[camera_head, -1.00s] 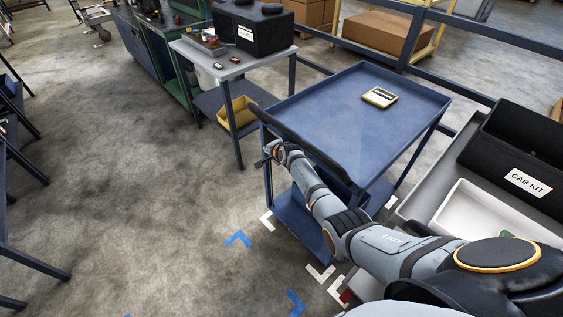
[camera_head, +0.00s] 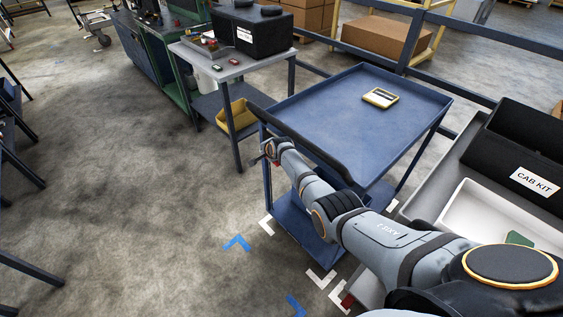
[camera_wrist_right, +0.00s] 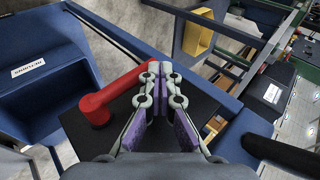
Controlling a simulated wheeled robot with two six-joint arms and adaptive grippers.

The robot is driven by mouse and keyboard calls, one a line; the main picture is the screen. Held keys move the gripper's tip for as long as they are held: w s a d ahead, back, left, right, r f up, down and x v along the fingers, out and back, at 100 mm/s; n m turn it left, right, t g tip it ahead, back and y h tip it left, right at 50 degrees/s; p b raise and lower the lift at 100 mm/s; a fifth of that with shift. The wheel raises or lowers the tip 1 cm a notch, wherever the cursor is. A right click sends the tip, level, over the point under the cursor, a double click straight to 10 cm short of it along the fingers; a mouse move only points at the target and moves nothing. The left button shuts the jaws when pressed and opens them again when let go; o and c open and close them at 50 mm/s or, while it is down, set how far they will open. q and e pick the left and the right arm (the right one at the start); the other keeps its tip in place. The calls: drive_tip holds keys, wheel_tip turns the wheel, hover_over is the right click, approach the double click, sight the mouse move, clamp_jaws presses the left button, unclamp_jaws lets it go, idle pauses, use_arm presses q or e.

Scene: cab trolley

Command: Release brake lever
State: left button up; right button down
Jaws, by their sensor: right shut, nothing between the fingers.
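The red brake lever (camera_wrist_right: 112,92) shows in the right wrist view, mounted on a dark plate of the blue trolley (camera_head: 330,112). It runs from a round hub at the left up towards my fingertips. My right gripper (camera_wrist_right: 160,72) is shut with nothing between its fingers. Its tips are beside the lever's free end; I cannot tell whether they touch it. In the head view my right gripper (camera_head: 267,150) is at the trolley's near left end, below the dark handle bar, and the lever is mostly hidden there. My left gripper is out of view.
A yellow-framed device (camera_head: 380,97) lies on the trolley's top. A grey side table (camera_head: 222,72) with a black box (camera_head: 262,32) stands behind to the left. A black CAB KIT bin (camera_head: 520,150) and a white tray are at the right.

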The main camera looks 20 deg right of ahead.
drive_tip(key=s+d+r, duration=0.1)
drive_tip(key=s+r, duration=0.1)
drive_tip(key=s, duration=1.2)
idle(0.5)
